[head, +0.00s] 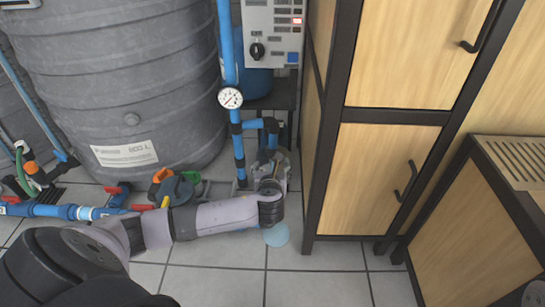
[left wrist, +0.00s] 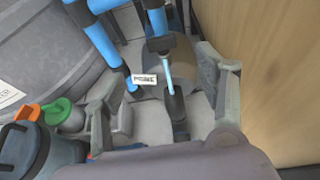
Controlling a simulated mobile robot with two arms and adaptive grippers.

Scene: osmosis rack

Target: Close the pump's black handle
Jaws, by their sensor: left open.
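My left arm reaches in from the left in the head view, and its gripper (head: 270,172) is low by the blue pipes beside the cabinet. In the left wrist view the gripper (left wrist: 157,75) is open, with one grey finger on each side of the pipework. A dark, narrow piece (left wrist: 177,106), which looks like the black handle, lies between the fingers below a thin light-blue rod. I see no contact with either finger. The arm and gripper hide most of the pump in the head view. My right gripper is not in view.
A wooden cabinet (head: 383,180) with a dark frame stands close right of the gripper. A large grey tank (head: 125,75) stands left. A gauge (head: 230,97) sits on the vertical blue pipe. Green (head: 191,177) and orange fittings lie left.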

